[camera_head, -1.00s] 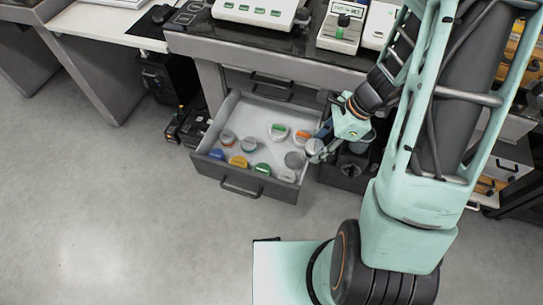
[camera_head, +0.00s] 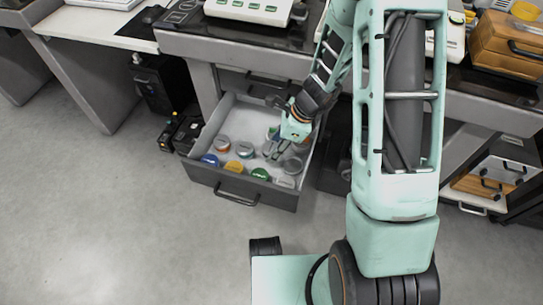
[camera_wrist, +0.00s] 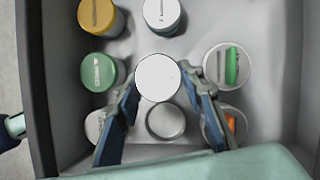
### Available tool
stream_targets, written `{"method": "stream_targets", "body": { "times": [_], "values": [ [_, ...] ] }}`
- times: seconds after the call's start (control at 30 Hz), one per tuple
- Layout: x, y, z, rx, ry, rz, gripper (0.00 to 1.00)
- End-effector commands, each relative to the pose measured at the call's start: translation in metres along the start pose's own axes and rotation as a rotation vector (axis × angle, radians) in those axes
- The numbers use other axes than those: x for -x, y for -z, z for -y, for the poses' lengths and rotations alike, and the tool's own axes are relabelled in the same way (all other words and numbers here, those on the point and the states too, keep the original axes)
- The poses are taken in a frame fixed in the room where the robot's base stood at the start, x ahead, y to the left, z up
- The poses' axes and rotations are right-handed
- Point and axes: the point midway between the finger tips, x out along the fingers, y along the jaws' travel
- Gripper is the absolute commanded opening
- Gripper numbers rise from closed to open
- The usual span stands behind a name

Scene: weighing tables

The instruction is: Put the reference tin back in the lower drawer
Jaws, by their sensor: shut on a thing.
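My gripper (camera_head: 272,155) is over the inside of the open lower drawer (camera_head: 236,192). In the wrist view, my gripper (camera_wrist: 160,82) is shut on a round tin with a plain pale lid (camera_wrist: 157,77), upright between the fingertips. I cannot tell whether its base touches the drawer floor. In the head view my gripper largely hides this tin. A green-lidded tin (camera_wrist: 99,72) stands left of it, a tin with a green mark (camera_wrist: 216,66) right of it, and a pale grey tin (camera_wrist: 165,121) close behind it, between the fingers.
The worktop (camera_head: 262,58) with instruments overhangs the back.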

Motion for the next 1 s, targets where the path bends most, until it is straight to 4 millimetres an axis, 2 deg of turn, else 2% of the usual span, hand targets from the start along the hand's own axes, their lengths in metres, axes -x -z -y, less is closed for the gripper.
{"method": "stream_targets", "body": {
  "times": [0.17,0.37,0.77,0.8,0.93,1.0],
  "values": [
    [-0.016,-0.003,0.004,0.002,0.000,0.000,0.07],
    [-0.041,0.009,0.004,0.000,0.001,0.000,0.07],
    [-0.044,0.010,0.004,0.001,0.001,0.000,0.07],
    [-0.043,0.010,0.004,0.001,0.001,0.000,0.38],
    [-0.043,0.009,0.004,0.001,0.001,0.000,0.52],
    [-0.043,0.009,0.004,0.001,0.001,0.000,0.53]
  ]
}}
